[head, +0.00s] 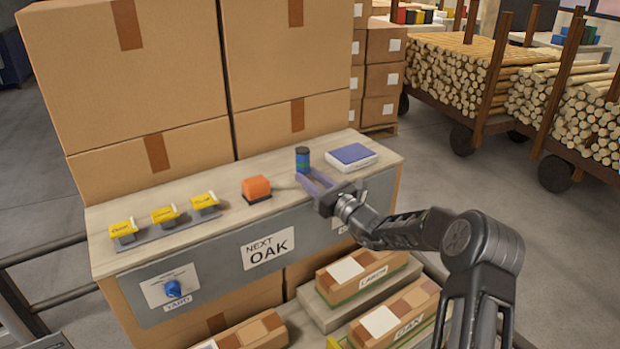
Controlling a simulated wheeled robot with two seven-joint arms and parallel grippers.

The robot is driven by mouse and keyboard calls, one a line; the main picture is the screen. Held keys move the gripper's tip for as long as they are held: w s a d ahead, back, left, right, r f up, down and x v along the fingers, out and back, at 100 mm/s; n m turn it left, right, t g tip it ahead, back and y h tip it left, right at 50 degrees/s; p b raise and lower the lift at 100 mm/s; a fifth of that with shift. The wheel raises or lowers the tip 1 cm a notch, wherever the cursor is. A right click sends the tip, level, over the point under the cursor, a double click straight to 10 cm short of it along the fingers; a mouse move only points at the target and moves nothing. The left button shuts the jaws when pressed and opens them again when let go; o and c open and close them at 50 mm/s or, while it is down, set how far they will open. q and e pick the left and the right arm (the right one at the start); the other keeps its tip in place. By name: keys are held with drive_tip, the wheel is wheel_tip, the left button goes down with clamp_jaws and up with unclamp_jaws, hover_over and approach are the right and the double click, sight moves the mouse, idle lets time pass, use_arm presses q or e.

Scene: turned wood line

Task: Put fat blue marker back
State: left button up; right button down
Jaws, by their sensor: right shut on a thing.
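The fat blue marker (302,158) is a short, thick upright cylinder with a dark top and a greenish band low on its side. It is at the back right part of the wooden bench top (228,230). My right gripper (308,178) reaches in from the right, its fingers shut on the lower part of the marker. The fingers hide the marker's base, so I cannot tell whether it touches the bench. My left gripper is out of view.
A blue-topped pale box (352,156) stands close right of the marker. An orange block (256,188) and a rack of yellow-topped pieces (164,215) stand to the left. Large cartons (130,70) rise behind the bench. A small blue piece (173,288) sits on the front panel.

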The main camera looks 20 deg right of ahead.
drive_tip(key=shift+f+b, duration=0.35)
drive_tip(key=shift+f, duration=0.1)
drive_tip(key=c, duration=1)
unclamp_jaws()
drive_tip(key=shift+s, duration=0.1)
drive_tip(key=shift+f, duration=0.1)
drive_tip(key=shift+d+r+p, duration=0.1)
drive_tip(key=shift+r+p, duration=0.4)
drive_tip(key=shift+p, duration=0.1)
drive_tip(key=shift+d+r, duration=0.1)
drive_tip(key=b+v, duration=0.2)
drive_tip(key=v, duration=0.9)
drive_tip(key=shift+s+r, duration=0.1)
drive_tip(key=shift+s, duration=0.3)
